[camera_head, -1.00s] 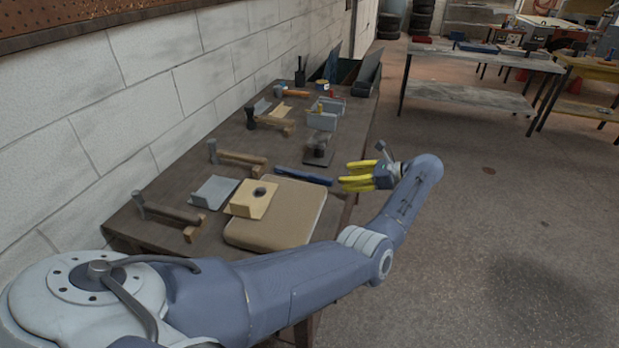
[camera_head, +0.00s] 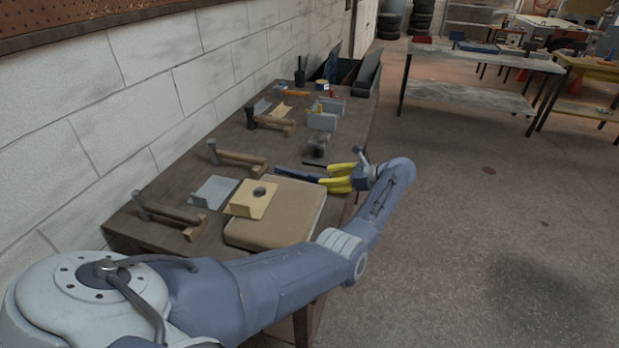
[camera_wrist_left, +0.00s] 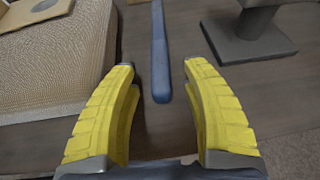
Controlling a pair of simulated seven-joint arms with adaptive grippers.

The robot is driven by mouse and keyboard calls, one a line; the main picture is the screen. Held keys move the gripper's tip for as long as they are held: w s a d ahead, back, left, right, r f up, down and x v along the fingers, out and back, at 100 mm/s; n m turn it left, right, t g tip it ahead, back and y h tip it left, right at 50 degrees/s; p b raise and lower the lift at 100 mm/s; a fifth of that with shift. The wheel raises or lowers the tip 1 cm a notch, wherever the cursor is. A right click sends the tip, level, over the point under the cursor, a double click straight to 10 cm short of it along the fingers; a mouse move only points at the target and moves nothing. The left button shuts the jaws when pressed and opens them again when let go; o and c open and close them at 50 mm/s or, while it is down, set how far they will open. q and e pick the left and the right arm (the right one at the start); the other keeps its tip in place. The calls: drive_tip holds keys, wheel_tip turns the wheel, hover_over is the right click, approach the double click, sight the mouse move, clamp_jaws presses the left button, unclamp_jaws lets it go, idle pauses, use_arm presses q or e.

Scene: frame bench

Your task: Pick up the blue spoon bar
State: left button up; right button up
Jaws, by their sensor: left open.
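The blue spoon bar (camera_head: 293,174) lies on the wooden bench beside the tan pad, partly hidden by my left gripper in the head view. In the left wrist view the bar (camera_wrist_left: 160,58) runs lengthwise from the top edge, and its rounded near end lies between the two yellow fingers. My left gripper (camera_head: 324,178) is open, its fingers spread on either side of the bar with a gap on each side. It also shows in the left wrist view (camera_wrist_left: 160,75). I cannot tell its exact height over the bench. My right gripper is not in view.
The tan pad (camera_head: 284,221) lies close beside the bar, with a yellowish block (camera_head: 247,201) on it. A dark stand (camera_wrist_left: 248,35) is at the bar's other side. Hammers (camera_head: 168,213) lie along the wall side. Bare bench (camera_wrist_left: 150,128) shows around the bar's end.

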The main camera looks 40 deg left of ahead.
use_arm(q)
clamp_jaws()
idle(0.3)
idle(0.5)
